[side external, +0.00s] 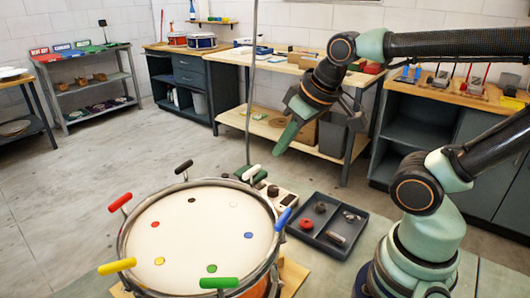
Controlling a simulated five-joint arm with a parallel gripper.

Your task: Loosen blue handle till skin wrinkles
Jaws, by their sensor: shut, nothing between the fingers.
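The drum (200,245) stands on the bench at the lower left, its pale skin facing up with coloured dots near the rim. The skin looks smooth, with no wrinkles that I can make out. The blue handle (283,219) sticks up at the right side of the rim, near the blue dot (248,235). My gripper (284,141) is shut and empty, pointing down and left, well above and behind the drum. It is apart from the blue handle.
Red (120,202), black (184,167), white (252,173), yellow (117,266) and green (219,283) handles ring the drum. A dark tray (333,254) with small parts lies right of it, and a small box with knobs (275,192) sits behind.

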